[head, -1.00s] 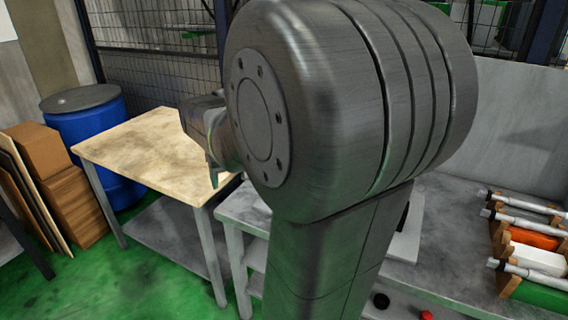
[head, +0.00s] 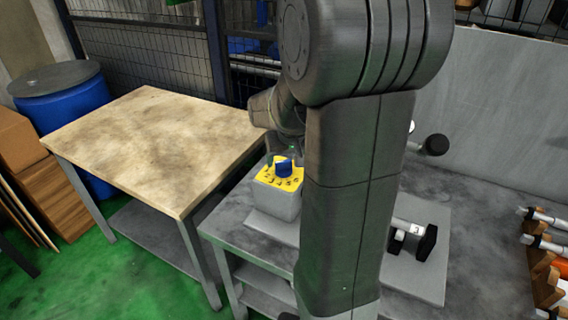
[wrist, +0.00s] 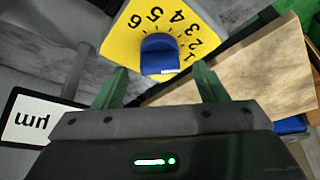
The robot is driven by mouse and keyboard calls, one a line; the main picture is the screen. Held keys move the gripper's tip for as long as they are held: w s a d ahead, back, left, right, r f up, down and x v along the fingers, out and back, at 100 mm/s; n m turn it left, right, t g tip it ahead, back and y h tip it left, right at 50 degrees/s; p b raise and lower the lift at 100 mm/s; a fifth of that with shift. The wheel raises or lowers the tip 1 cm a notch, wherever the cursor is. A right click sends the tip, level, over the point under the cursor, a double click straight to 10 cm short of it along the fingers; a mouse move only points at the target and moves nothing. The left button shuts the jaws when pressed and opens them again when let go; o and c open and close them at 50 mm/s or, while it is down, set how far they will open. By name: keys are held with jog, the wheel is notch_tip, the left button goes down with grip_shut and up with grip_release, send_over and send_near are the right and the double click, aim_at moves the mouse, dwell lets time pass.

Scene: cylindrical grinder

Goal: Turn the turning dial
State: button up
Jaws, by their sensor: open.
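The turning dial is a blue knob (head: 284,167) on a yellow numbered plate (head: 270,178), on top of a grey box (head: 274,203) on the metal bench. In the wrist view the blue knob (wrist: 160,54) shows with a pale mark on its near edge, and the yellow plate (wrist: 205,22) carries black numbers. My gripper (wrist: 158,84) is open, its two green fingers spread on either side below the knob in that picture. The knob appears just beyond the fingertips; I cannot tell whether they touch. In the head view my gripper (head: 284,156) is small and partly hidden by my arm.
A wooden-topped table (head: 150,140) stands left of the metal bench (head: 240,235). A blue barrel (head: 65,110) is behind it. A white and black part (head: 412,235) lies on a grey plate at right. A white panel with black lettering (wrist: 35,118) shows in the wrist view.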

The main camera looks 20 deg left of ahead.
aim_at(284, 162)
jog(key=shift+x, duration=1.9)
jog(key=c, duration=1)
